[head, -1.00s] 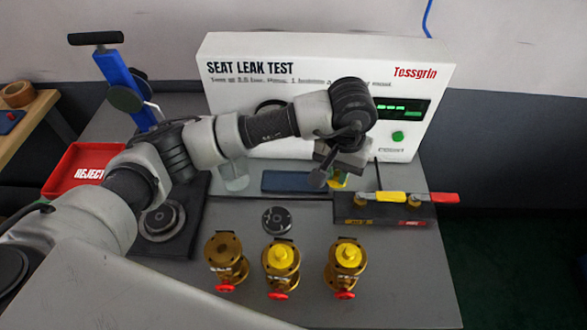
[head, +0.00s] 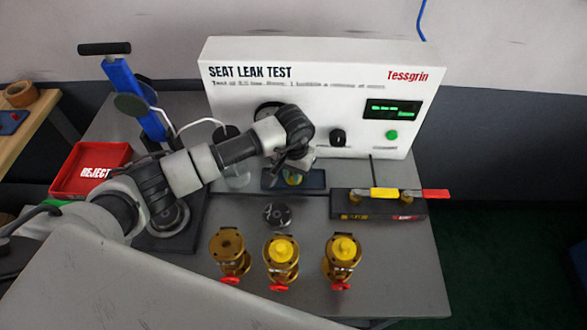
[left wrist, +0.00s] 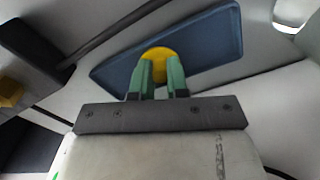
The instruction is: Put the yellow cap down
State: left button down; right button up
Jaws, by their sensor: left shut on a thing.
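The yellow cap (left wrist: 158,52) is between the green fingertips of my left gripper (left wrist: 160,66), which is shut on it. In the head view the left gripper (head: 291,165) points down over the dark blue mat (head: 314,180), with a bit of the cap (head: 292,179) showing under it. The blue mat also shows behind the cap in the left wrist view (left wrist: 215,38). I cannot tell whether the cap touches the mat. My right gripper is not in view.
Three brass valves stand at the front: one uncapped (head: 229,245), two yellow-capped (head: 280,252) (head: 343,250). A dark disc (head: 277,215) lies behind them. A black block with yellow and red handles (head: 380,208) is right of the mat. The white test box (head: 315,90) stands behind.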

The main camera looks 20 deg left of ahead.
pick_arm(q)
jog(key=shift+f, duration=0.2)
jog(key=c, duration=1.4)
grip_release()
jog(key=shift+r, duration=0.4)
notch_tip(320, 180, up, 12)
jog(key=b, duration=0.1)
jog(key=shift+f+b, duration=0.15)
jog(key=shift+b, duration=0.15)
